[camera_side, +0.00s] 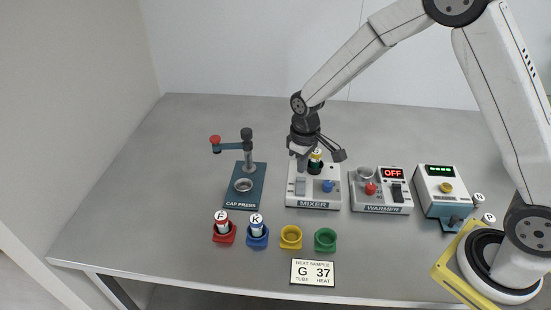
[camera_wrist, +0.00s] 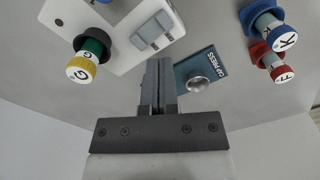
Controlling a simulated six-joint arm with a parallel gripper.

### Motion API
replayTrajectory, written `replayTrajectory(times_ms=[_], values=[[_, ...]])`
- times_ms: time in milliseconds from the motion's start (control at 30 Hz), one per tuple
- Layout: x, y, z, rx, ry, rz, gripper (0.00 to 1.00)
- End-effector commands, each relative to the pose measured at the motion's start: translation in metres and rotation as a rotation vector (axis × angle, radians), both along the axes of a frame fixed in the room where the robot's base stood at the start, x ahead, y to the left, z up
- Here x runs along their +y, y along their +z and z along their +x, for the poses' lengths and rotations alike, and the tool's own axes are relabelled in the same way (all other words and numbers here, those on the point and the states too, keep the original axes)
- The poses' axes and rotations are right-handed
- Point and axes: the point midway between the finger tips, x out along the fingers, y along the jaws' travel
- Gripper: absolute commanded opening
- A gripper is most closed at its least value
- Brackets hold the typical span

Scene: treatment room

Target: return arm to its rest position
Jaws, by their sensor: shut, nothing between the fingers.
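My gripper (camera_side: 301,160) hangs over the mixer (camera_side: 314,204), at the left side of the tube there. In the wrist view its two fingers (camera_wrist: 158,90) are together with nothing between them. The tube marked G (camera_side: 315,163) stands in the mixer, dark green with a pale top. In the wrist view its yellow-edged cap (camera_wrist: 81,69) is to the left of my fingers and apart from them. My arm is bent, reaching in from the right.
The cap press (camera_side: 259,190) stands left of the mixer. The warmer (camera_side: 381,205), reading OFF, and a box with a green display (camera_side: 440,188) stand right. Red (camera_side: 223,238) and blue (camera_side: 257,242) holders carry tubes; yellow (camera_side: 291,243) and green (camera_side: 325,247) holders are empty. A sign (camera_side: 312,280) reads G 37.

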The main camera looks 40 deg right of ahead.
Motion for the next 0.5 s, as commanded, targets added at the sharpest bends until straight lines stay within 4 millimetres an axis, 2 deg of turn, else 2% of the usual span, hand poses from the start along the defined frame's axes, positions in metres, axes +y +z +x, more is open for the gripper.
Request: replayTrajectory(times_ms=[500], values=[[-0.0014, 0.0049, -0.0040, -0.005, -0.007, 0.000, 0.00]])
